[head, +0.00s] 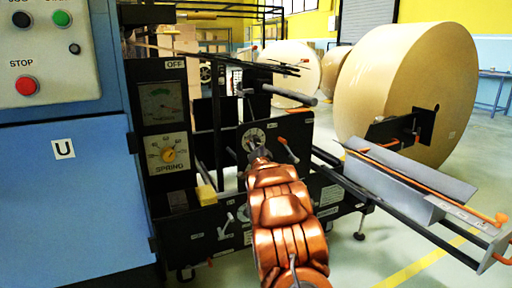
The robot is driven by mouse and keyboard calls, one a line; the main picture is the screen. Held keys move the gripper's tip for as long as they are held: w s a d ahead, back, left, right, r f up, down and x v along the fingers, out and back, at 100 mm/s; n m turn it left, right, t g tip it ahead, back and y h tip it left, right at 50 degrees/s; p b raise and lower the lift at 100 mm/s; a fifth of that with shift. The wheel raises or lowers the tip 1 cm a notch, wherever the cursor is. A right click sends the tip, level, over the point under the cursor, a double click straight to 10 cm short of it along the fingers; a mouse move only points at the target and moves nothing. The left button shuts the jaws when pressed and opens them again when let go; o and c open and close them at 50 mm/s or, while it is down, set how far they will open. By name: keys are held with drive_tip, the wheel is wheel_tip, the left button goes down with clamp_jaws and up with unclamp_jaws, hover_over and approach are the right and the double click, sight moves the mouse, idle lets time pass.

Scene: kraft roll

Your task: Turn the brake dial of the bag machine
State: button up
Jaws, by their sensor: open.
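The bag machine (63,185) has a blue cabinet at the left and a black frame running to the right. A round pale dial (254,136) with dark marks sits on the black frame in the middle. I take it for the brake dial, but its label is too small to read. My copper-coloured arm reaches up to it from below. My gripper (250,151) is open at the dial's lower edge and covers part of it. I cannot tell whether the fingers touch the dial. A second dial marked SPRING, with an orange knob (168,155), is further left.
A gauge (162,103) is above the SPRING dial. A control box with a red STOP button (26,86) is at upper left. A large kraft roll (405,85) stands at right, behind a grey trough (410,178) and rails. Bars project above the dial. Floor at lower right is free.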

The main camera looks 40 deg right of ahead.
drive_tip(key=shift+c, duration=0.3)
drive_tip(key=c, duration=1.1)
drive_tip(key=shift+d+r, duration=0.1)
